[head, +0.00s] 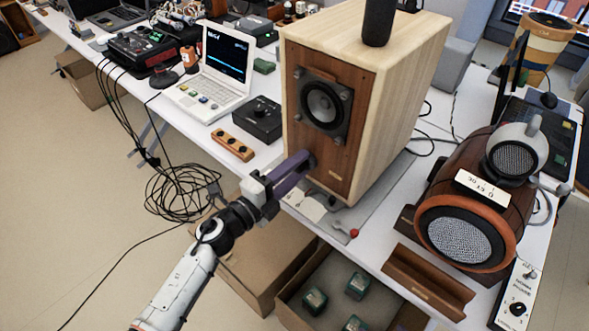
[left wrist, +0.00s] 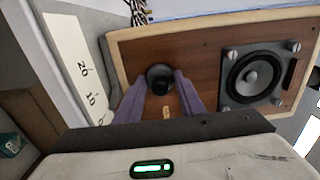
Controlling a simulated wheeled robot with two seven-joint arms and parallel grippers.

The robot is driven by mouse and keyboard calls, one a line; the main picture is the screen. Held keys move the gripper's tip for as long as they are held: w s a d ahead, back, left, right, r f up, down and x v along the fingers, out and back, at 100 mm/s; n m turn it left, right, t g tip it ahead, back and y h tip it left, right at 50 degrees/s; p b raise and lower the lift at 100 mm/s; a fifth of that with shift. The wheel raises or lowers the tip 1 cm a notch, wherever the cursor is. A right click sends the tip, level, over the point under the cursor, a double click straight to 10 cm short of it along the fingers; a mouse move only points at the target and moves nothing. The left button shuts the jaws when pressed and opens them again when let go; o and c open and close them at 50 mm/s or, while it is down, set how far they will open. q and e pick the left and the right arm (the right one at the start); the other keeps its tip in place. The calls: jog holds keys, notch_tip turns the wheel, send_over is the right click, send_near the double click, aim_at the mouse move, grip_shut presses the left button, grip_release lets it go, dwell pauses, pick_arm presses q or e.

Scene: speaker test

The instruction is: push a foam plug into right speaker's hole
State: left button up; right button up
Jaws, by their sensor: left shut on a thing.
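A wooden box speaker (head: 365,140) with a brown front panel stands on the table. It also shows in the left wrist view (left wrist: 212,50). Its driver (head: 323,103) is in the upper part of the panel. My left gripper (head: 304,161) has purple fingers at the lower panel. In the left wrist view the fingers are shut on a dark round foam plug (left wrist: 160,79), right in front of the panel. The hole is hidden behind the plug and fingers. I cannot tell how far the plug is in. My right gripper is not in view.
A barrel-shaped speaker (head: 456,238) stands to the right. A black cylinder (head: 378,22) is on top of the box speaker. A black box (head: 256,119) and a white laptop (head: 212,77) are to the left. Cardboard boxes with green blocks (head: 357,285) are below the table edge.

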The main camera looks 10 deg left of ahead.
pick_arm(q)
jog(key=shift+w+d, duration=0.1)
jog(key=o, duration=1.3)
jog(key=shift+c, duration=0.2)
jog(key=v, duration=1)
jog(key=s+a+f+n+y, duration=0.65)
jog(key=f+n, duration=0.25)
jog(key=n, duration=0.5)
jog(key=s+d+f+n+g+y, duration=0.1)
jog(key=s+f+n+g, duration=0.5)
jog(key=s, duration=0.8)
notch_tip(320, 180, down, 4)
jog(key=n, duration=0.2)
jog(key=shift+s+d+f+n+g, duration=0.15)
jog(key=shift+s+f+n+g, duration=0.15)
jog(key=shift+s+n, duration=0.1)
